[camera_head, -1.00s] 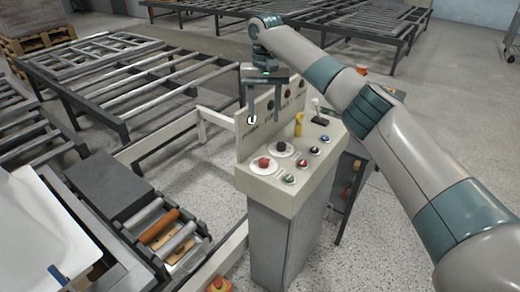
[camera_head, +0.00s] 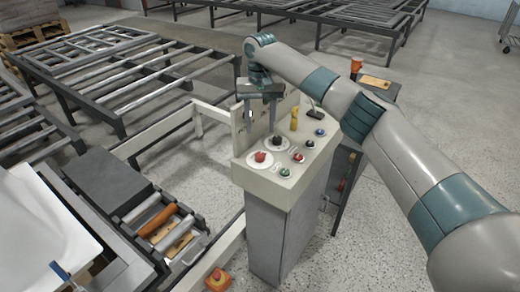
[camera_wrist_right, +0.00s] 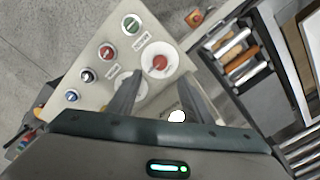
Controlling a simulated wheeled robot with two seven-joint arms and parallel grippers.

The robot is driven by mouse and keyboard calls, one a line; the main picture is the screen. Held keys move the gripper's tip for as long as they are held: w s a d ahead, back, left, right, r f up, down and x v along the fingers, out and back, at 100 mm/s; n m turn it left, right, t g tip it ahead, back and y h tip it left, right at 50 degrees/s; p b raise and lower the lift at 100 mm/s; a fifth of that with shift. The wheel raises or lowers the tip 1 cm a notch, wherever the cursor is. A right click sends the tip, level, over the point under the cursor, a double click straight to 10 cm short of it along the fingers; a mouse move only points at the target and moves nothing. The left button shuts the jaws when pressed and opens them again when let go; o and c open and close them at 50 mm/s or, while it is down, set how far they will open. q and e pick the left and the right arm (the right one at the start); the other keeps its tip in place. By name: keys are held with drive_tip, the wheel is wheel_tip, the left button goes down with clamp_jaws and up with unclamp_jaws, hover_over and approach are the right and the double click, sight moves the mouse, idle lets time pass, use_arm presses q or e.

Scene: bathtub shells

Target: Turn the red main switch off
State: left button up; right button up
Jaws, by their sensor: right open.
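A beige control console (camera_head: 277,187) stands in the middle of the head view. A red knob (camera_head: 260,156) sits on a round white plate on its sloped top; it also shows in the right wrist view (camera_wrist_right: 160,63). A dark knob (camera_head: 276,143) on a second pale plate is behind it. I cannot read which label marks the main switch. My right gripper (camera_head: 260,126) points down, open and empty, above the console's rear left, near the upright back panel, which it partly hides. In the wrist view its fingers (camera_wrist_right: 160,88) flank a small white round part. My left gripper is out of view.
Several small buttons line the console's right side, with a yellow part (camera_head: 294,119) near the back. A roller conveyor (camera_head: 163,225) and a white tub shell (camera_head: 35,225) are at left. A red button box (camera_head: 217,280) is low in front. Frame tables fill the back.

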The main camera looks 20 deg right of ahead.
sight(260, 155)
wheel_tip(260, 155, down, 10)
drive_tip(key=p, duration=0.2)
drive_tip(key=shift+p, duration=0.3)
drive_tip(key=shift+f, duration=0.85)
drive_tip(key=c, duration=1.1)
